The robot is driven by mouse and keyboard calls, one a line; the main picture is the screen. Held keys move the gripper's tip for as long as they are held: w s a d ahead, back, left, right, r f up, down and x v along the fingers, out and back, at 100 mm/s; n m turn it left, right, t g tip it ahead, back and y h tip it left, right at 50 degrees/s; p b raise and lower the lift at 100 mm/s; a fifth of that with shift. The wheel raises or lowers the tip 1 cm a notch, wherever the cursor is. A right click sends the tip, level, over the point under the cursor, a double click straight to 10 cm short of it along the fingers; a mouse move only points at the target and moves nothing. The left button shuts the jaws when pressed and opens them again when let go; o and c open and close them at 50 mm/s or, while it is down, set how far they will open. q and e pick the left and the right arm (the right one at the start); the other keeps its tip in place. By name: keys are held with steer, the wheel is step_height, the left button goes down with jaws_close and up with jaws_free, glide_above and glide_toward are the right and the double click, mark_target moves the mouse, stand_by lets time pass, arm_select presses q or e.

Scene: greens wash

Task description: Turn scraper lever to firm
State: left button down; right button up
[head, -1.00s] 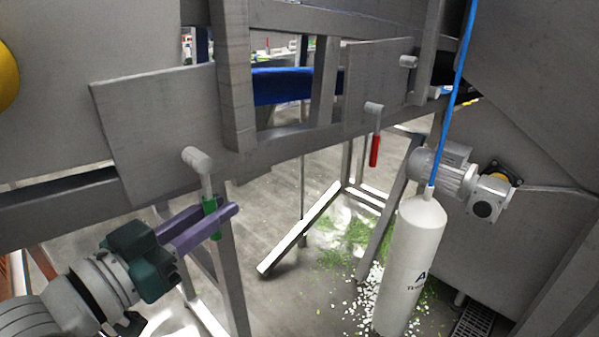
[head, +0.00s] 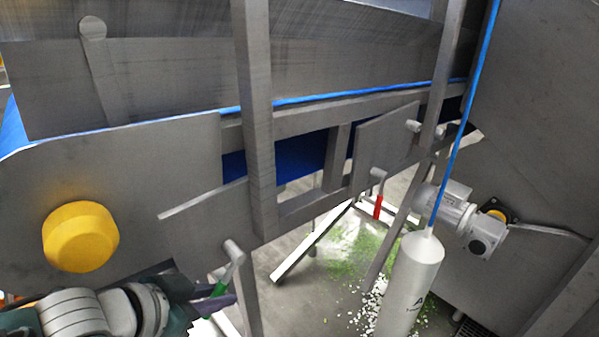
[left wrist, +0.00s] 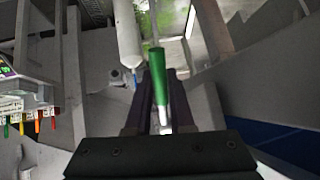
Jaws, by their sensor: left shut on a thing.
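A lever with a green grip (head: 219,289) hangs from a grey pivot (head: 233,250) on the conveyor's side plate. It slants down and to the left from the pivot. My left gripper (head: 226,299) is shut on the green grip at the bottom left of the head view. In the left wrist view the green grip (left wrist: 157,62) lies between the two dark purple fingers. A second lever with a red grip (head: 378,206) hangs almost straight down further right. I see no readable firm mark. My right gripper is out of view.
A yellow round knob (head: 80,237) sticks out of the side plate above my left arm. A white cylinder (head: 410,285) hangs on a blue hose (head: 462,110) at the right, near a grey motor (head: 465,220). Green scraps lie on the floor.

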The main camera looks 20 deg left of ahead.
arm_select(q)
steer(key=shift+s+a+r+g+p, duration=0.1)
steer(key=shift+s+r+g+p, duration=0.25)
steer(key=shift+g+p, duration=0.5)
steer(key=shift+w+y, duration=0.1)
steer(key=shift+y, duration=0.2)
steer(key=c, duration=0.8)
jaws_free()
steer(key=shift+r, duration=0.15)
steer(key=shift+s+r+p, duration=0.3)
steer(key=shift+s+p, duration=0.05)
steer(key=shift+p, duration=0.1)
steer(key=p+v, duration=0.2)
steer(key=v, duration=0.7)
steer(key=shift+a, duration=0.15)
steer(key=shift+f, duration=0.1)
